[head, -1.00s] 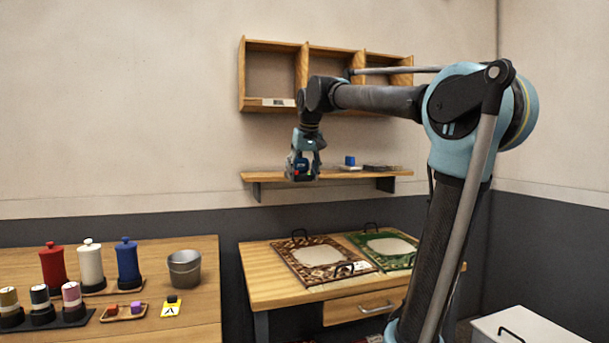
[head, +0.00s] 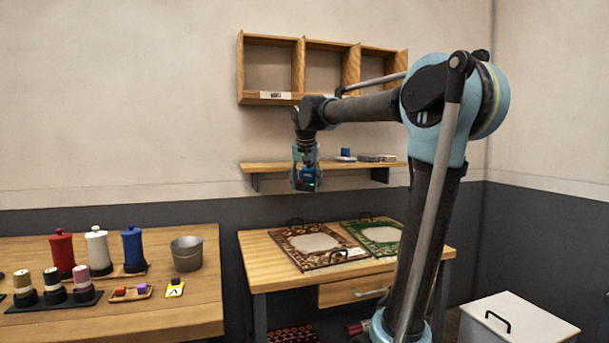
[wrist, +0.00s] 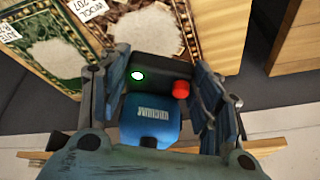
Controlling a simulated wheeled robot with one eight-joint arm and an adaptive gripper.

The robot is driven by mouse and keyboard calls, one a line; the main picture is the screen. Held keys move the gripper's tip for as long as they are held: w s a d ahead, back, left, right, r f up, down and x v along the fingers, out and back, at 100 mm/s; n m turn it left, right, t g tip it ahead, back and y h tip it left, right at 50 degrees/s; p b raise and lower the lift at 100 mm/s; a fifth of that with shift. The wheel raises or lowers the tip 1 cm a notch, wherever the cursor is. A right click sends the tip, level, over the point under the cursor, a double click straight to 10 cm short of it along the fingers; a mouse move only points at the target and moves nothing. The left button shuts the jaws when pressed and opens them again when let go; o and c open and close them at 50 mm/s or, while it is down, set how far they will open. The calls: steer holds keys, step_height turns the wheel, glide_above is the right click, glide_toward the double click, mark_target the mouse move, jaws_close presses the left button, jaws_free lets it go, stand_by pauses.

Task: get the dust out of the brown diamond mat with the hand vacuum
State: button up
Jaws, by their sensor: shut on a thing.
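The hand vacuum (head: 307,181), blue and black, hangs in my gripper (head: 305,165) above the work table. In the wrist view my gripper's fingers close on both sides of the vacuum (wrist: 150,118), which shows a green light and a red knob. The brown diamond mat (head: 287,249) lies on the work table, below the vacuum and apart from it. A large pale patch (head: 313,242) covers its middle. It also shows in the wrist view (wrist: 112,38), partly hidden by the vacuum and fingers.
A green mat (head: 365,234) lies to the right of the brown one. A wall shelf (head: 270,167) with small items is behind my gripper, with cubbies (head: 300,98) above. The left table (head: 200,300) carries bottles, spools and a bucket (head: 186,254). A white chest (head: 525,325) stands right.

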steer(key=w+f+m+h, duration=0.1)
steer(key=w+f+m, duration=0.1)
steer(key=f, duration=0.4)
steer(key=w+f+m+h, duration=0.1)
steer(key=w+f+m, duration=0.2)
steer(key=f+m, duration=0.2)
steer(key=w+d+f+m+h, duration=0.1)
steer(key=w+f+m, duration=0.1)
steer(key=f+m, duration=0.2)
steer(key=shift+w+f, duration=0.3)
steer(key=shift+f, duration=1.5)
